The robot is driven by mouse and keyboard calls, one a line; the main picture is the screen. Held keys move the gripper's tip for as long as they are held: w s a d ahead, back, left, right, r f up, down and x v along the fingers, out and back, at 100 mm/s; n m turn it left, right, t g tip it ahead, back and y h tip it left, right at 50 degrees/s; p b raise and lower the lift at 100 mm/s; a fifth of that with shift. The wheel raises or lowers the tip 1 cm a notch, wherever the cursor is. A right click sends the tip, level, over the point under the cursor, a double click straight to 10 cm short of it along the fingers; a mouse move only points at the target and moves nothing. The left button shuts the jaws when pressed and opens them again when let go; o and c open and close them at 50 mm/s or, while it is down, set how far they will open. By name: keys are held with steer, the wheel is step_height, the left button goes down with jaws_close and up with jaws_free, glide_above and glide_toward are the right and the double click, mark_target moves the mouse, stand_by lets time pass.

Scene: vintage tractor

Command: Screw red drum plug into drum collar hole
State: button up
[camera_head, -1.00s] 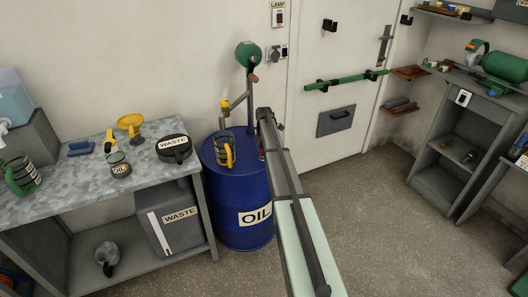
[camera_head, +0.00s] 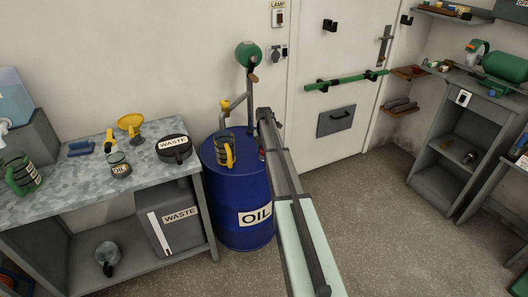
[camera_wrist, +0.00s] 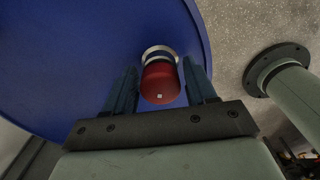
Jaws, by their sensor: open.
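The red drum plug (camera_wrist: 160,85) sits between the fingers of my gripper (camera_wrist: 159,68) in the wrist view. The fingers stand apart on either side of it, with a gap showing at each side. The plug's far end is at the pale metal drum collar (camera_wrist: 158,51) on the blue drum (camera_wrist: 70,50). The plug covers the collar hole, and I cannot tell how deep it sits. In the head view the blue drum (camera_head: 225,190), marked OIL, stands beside the bench, and my arm hides its right side and most of the gripper.
A black-and-yellow handled container (camera_head: 223,150) and a pump pipe (camera_head: 238,103) are on the drum top, near my arm. The workbench (camera_head: 65,205) with a funnel (camera_head: 130,122) and waste pan (camera_head: 174,147) is at left. The floor (camera_head: 370,220) at right is clear.

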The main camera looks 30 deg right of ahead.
steer(key=shift+n, duration=0.8)
steer(key=shift+n, duration=0.8)
steer(key=shift+c, duration=0.3)
steer(key=c, duration=0.5)
steer(key=shift+m, duration=0.9)
